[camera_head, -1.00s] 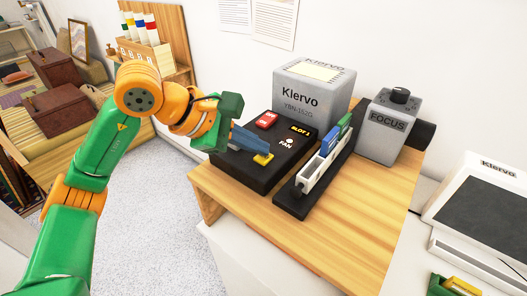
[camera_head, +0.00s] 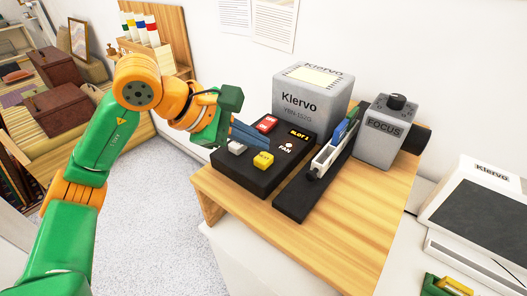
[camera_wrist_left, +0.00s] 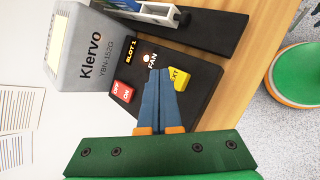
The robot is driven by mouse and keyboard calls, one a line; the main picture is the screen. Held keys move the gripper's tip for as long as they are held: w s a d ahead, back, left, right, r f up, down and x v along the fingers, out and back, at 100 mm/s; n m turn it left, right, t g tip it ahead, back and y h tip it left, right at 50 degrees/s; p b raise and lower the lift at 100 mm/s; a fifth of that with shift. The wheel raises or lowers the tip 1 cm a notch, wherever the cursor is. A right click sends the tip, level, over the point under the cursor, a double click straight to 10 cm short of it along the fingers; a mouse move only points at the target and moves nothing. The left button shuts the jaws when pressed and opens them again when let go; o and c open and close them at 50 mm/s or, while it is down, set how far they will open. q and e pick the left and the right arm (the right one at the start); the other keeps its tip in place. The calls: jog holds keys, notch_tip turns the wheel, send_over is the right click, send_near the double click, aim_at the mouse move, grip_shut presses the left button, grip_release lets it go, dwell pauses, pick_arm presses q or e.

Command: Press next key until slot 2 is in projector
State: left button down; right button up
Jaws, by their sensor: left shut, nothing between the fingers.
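The projector (camera_head: 312,100), a grey box marked Klervo, stands on a wooden stand behind a black control panel (camera_head: 262,180). The panel's small display (camera_head: 299,134) reads SLOT 1. The yellow key (camera_head: 263,160) is the next key, and its partly covered lettering shows in the left wrist view (camera_wrist_left: 180,77). A white slide tray (camera_head: 325,160) holds a blue slide (camera_head: 340,131) on a black rail. My left gripper (camera_head: 267,144) is shut and empty, with its blue fingers above the panel. In the left wrist view the fingertips (camera_wrist_left: 161,73) appear beside the yellow key; contact cannot be told.
Red keys (camera_head: 267,123) and a white key (camera_head: 237,147) are on the panel. A grey FOCUS box (camera_head: 381,130) stands right of the rail. The wooden stand's front right is clear. A white device (camera_head: 485,205) with a dark screen is at the right.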

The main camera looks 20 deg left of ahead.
aim_at(257, 158)
pick_arm(q)
notch_tip(257, 158, up, 5)
jog(key=p, duration=0.4)
jog(key=shift+r+p, duration=0.1)
jog(key=shift+p, duration=0.25)
dwell(0.5)
